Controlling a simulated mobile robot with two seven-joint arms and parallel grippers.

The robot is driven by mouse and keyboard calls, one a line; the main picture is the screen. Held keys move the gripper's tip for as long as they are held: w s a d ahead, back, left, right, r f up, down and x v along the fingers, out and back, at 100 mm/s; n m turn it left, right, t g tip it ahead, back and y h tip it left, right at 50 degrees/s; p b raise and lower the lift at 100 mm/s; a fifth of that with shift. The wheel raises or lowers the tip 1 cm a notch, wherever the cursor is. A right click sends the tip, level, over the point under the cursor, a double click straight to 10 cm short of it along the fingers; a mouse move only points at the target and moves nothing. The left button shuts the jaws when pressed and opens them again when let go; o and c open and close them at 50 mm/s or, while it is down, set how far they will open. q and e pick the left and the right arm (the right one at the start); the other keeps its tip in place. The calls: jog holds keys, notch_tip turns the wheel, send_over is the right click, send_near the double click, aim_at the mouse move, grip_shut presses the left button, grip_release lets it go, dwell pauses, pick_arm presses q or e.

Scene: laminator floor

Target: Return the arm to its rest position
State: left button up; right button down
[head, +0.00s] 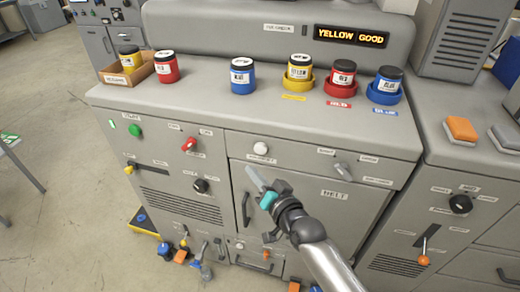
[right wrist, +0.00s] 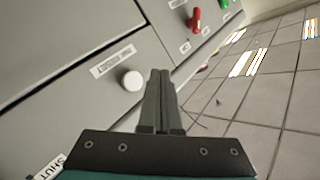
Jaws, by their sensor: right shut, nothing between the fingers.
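My right gripper (head: 251,173) is in front of the grey machine's front panel, near the top left of the door marked MELT (head: 318,205). Its arm comes in from the bottom right. In the right wrist view its two fingers (right wrist: 160,75) lie together, shut and empty. A white round knob (right wrist: 132,80) shows to the left of the fingers there, and also in the head view, as the white knob (head: 261,148) above the gripper. I cannot tell whether the gripper touches the panel. My left gripper is not in view.
Several jars stand on the machine top (head: 215,105), some in coloured rings; a yellow one (head: 131,58) is in a cardboard tray (head: 118,77). A red switch (head: 189,144) and a black knob (head: 200,186) are left of the gripper. The display (head: 351,36) reads YELLOW GOOD. Floor (head: 55,120) lies open at left.

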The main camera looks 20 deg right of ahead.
dwell(0.4)
jog(key=s+d+f+n+g+h+b, duration=0.15)
jog(key=s+f+g, duration=0.4)
jog(key=f, duration=0.95)
jog(key=s+f+n+g+b, duration=0.2)
jog(key=s+f, duration=0.6)
jog(key=f, duration=0.6)
jog(key=s+d+f+n+g+b, duration=0.1)
jog(key=s+f+g, duration=0.1)
jog(key=s+f, duration=0.4)
jog(key=s+d+f+n+g+h, duration=0.1)
jog(key=s+f, duration=0.5)
jog(key=s, duration=0.8)
jog(key=s+d+f+n+g+b, duration=0.1)
jog(key=s+f+g, duration=0.3)
jog(key=s, duration=0.7)
notch_tip(320, 180, down, 3)
jog(key=shift+r+n+h+b, duration=0.15)
jog(key=shift+n+h+b, duration=0.2)
jog(key=shift+n, duration=0.3)
jog(key=shift+s+g, duration=0.1)
jog(key=shift+g, duration=0.15)
